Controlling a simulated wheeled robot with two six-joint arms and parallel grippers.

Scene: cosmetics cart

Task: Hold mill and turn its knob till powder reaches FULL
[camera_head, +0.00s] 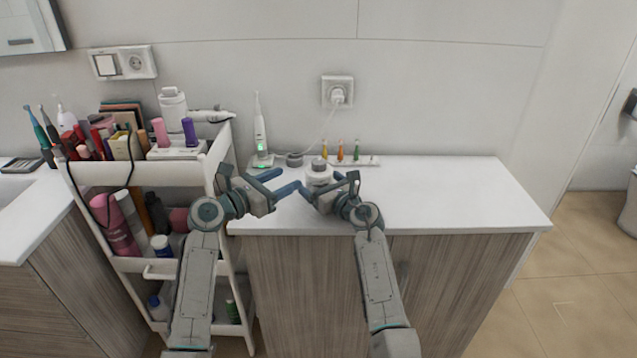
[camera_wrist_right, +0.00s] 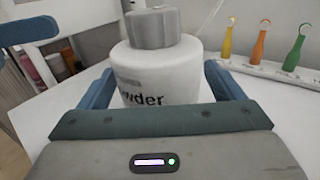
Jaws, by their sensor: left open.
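The mill (camera_head: 319,175) is a white round body with a grey knob (camera_wrist_right: 150,28) on top, standing upright on the white counter. In the right wrist view its body (camera_wrist_right: 160,75) shows part of a word ending in "wder". My right gripper (camera_head: 326,186) has one finger on each side of the mill body; I cannot tell whether both fingers press on it. My left gripper (camera_head: 278,182) is open and empty, left of the mill. One of its fingers also shows at the upper left of the right wrist view. No FULL mark or powder level is visible.
An electric toothbrush (camera_head: 260,135) stands on a charger behind. A crowded white cart (camera_head: 145,174) stands left. The counter's right part (camera_head: 450,190) is clear.

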